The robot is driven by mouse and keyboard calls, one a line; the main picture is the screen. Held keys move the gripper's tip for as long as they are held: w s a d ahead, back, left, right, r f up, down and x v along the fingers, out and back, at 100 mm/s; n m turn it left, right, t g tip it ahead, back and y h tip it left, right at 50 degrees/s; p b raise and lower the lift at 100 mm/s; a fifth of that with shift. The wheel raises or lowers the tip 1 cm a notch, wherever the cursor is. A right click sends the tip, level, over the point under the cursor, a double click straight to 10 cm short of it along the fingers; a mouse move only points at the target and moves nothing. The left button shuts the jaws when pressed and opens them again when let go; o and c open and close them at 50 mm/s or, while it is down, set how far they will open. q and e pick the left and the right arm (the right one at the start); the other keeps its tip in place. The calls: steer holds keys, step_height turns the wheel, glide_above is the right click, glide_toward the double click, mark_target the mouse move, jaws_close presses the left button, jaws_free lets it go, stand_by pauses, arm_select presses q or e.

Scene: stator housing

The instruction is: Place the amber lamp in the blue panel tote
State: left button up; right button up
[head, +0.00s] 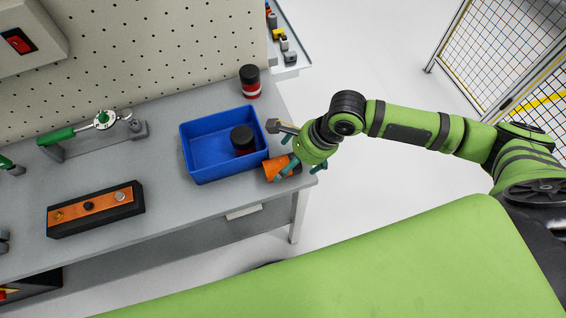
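The amber lamp (274,169) is an orange cylinder with a dark end, just right of the blue panel tote near the table's right edge. Its axis looks tilted or lying over, with the dark end to the right. My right gripper (301,168) is at the lamp, with teal fingers beside and partly in front of it. Whether the fingers press on it, and whether the lamp touches the table, I cannot tell. The blue tote (196,165) is open-topped on the grey table. A dark-topped lamp (243,140) stands inside its right part. My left gripper is not in view.
A red lamp with a black top (250,82) stands behind the tote. A pegboard (150,55) rises behind the table (180,220). The tote's left part is empty.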

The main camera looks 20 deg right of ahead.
steer(key=shift+x, duration=1.75)
steer(key=shift+d, duration=0.1)
steer(key=c, duration=1.2)
steer(key=shift+s+f, duration=0.1)
steer(key=shift+c, duration=0.2)
steer(key=shift+d, duration=0.15)
steer(key=s+d+r+b, duration=0.1)
steer(key=d+r, duration=0.1)
steer(key=d, duration=0.2)
steer(key=s+d+r, duration=0.1)
steer(key=d+r, duration=0.1)
steer(key=d, duration=0.1)
steer(key=s+d+r+b, duration=0.1)
steer(key=s+d+r, duration=0.1)
steer(key=d+r, duration=0.1)
steer(key=shift+d+r+b, duration=0.1)
steer(key=shift+d+b, duration=0.2)
steer(key=shift+d, duration=0.55)
steer(key=shift+s+d+r, duration=0.25)
steer(key=shift+d+r, duration=0.25)
steer(key=shift+d, duration=0.05)
